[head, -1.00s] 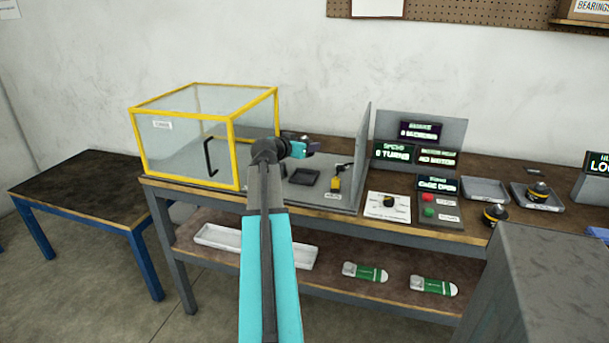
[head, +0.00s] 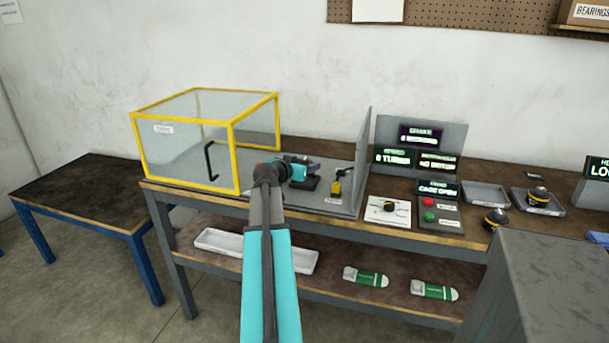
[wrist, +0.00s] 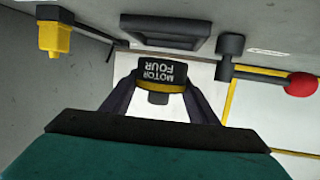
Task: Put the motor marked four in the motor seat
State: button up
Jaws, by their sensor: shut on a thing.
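My gripper (head: 313,166) is over the bench, to the right of the yellow-framed box. In the wrist view its two fingers are shut on a black motor (wrist: 163,71) with a yellow band, lettered MOTOR FOUR, upside down in the picture. A dark square tray-like seat (wrist: 165,27) lies just beyond the motor in the wrist view. In the head view the seat (head: 311,185) is partly hidden behind my gripper. The motor appears held above and apart from it.
A yellow clamp-like part (head: 336,187) stands to the right; a red-knobbed lever (wrist: 300,84) is close by. A grey upright panel (head: 362,150) bounds the right side. Displays (head: 437,163) read NO MOTOR and CAGE OPEN. Other black-yellow motors (head: 496,219) sit farther right.

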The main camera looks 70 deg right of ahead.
jog(key=shift+f, duration=1.6)
jog(key=shift+f, duration=0.1)
jog(key=o, duration=1.5)
jog(key=b+v, duration=0.1)
jog(key=v, duration=1)
jog(key=shift+a, duration=0.2)
jog(key=shift+a+r, duration=0.2)
jog(key=shift+a, duration=0.15)
jog(key=shift+w, duration=0.1)
